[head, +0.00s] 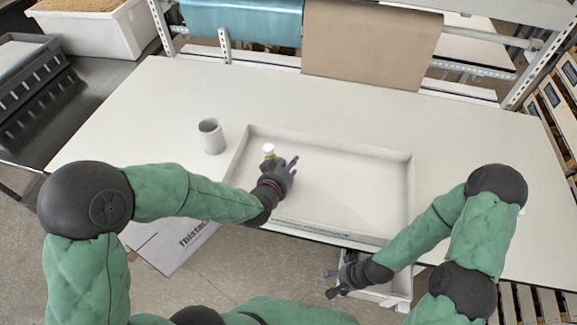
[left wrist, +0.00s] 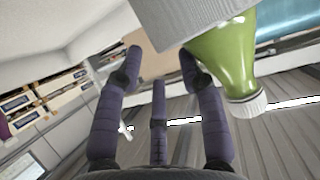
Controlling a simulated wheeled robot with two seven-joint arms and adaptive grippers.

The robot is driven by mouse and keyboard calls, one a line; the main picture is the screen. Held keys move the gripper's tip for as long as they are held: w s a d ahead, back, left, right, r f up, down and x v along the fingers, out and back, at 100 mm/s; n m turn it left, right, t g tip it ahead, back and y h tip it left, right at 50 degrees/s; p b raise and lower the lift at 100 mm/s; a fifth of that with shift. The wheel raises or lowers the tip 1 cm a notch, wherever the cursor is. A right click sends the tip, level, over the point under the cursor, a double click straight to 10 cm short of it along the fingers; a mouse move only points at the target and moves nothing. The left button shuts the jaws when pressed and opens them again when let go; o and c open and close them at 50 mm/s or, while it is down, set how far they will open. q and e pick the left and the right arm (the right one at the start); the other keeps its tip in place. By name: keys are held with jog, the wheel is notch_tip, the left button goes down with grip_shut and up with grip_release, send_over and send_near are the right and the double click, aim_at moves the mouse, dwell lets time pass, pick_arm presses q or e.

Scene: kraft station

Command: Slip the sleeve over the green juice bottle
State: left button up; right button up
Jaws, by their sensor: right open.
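The green juice bottle (head: 269,154) has a white cap and stands at the left part of the shallow tray, partly hidden behind my left gripper. It also shows in the left wrist view (left wrist: 222,62), outside my fingers, with a grey surface hiding its base. I cannot tell what that surface is. A grey open-topped cylinder, apparently the sleeve (head: 211,137), stands upright on the table left of the tray. My left gripper (head: 290,164) is over the tray close to the bottle, its fingers (left wrist: 160,75) spread and empty. My right gripper (head: 332,283) is open and empty at the front edge.
The shallow white tray (head: 405,195) lies mid-table. A small white bin (head: 402,290) is below the front edge by my right gripper. A paper roll (head: 370,45) and blue roll (head: 240,20) hang at the back.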

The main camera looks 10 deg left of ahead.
pick_arm(q)
jog(key=v, duration=1.2)
jog(key=shift+f, duration=0.1)
dwell(0.7)
